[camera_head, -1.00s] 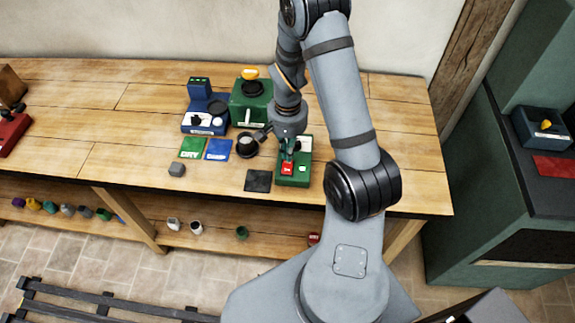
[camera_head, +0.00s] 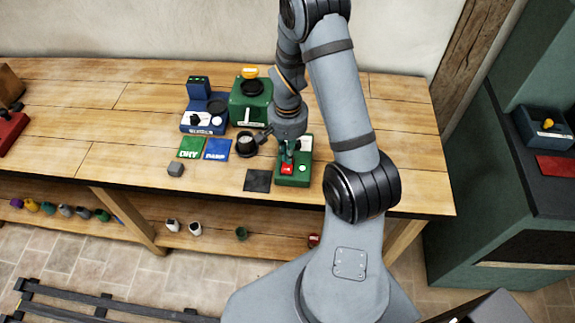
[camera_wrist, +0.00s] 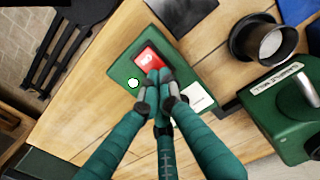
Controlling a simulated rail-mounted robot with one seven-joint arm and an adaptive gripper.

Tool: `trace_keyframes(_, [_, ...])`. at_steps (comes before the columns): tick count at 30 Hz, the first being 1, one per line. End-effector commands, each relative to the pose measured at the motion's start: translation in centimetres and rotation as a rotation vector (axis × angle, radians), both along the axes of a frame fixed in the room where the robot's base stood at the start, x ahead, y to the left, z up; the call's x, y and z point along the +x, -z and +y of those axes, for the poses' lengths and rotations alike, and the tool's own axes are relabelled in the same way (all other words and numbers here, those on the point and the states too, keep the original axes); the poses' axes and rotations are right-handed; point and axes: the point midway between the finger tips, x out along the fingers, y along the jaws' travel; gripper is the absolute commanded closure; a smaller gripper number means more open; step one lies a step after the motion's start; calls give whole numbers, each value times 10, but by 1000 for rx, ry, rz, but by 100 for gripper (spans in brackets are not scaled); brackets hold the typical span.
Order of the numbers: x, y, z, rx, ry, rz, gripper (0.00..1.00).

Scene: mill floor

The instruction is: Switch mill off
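A green switch box (camera_head: 294,178) lies near the front edge of the bench, with a red switch (camera_head: 287,169) on it. In the wrist view the red switch (camera_wrist: 148,58) has a white mark, with a round white button (camera_wrist: 133,83) beside it and a pale label (camera_wrist: 195,100) on the box. My gripper (camera_wrist: 161,78) has teal fingers drawn together, holding nothing. Its fingertips overlap the lower edge of the red switch; I cannot tell whether they touch it. A green machine with a black top, likely the mill (camera_head: 249,110), stands behind.
A dark cup (camera_head: 246,144) stands behind and left of the switch box, also seen in the wrist view (camera_wrist: 262,42). A black mat (camera_head: 257,181) lies left of the box.

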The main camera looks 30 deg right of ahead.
Motion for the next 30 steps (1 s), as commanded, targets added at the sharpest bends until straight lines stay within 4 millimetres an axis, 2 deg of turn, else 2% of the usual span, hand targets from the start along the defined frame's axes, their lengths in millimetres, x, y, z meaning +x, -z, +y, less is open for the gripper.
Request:
trace_keyframes(14, [0, 4, 0, 0, 0, 0, 100])
trace_keyframes(30, [0, -38, 0, -1, 0, -1, 100])
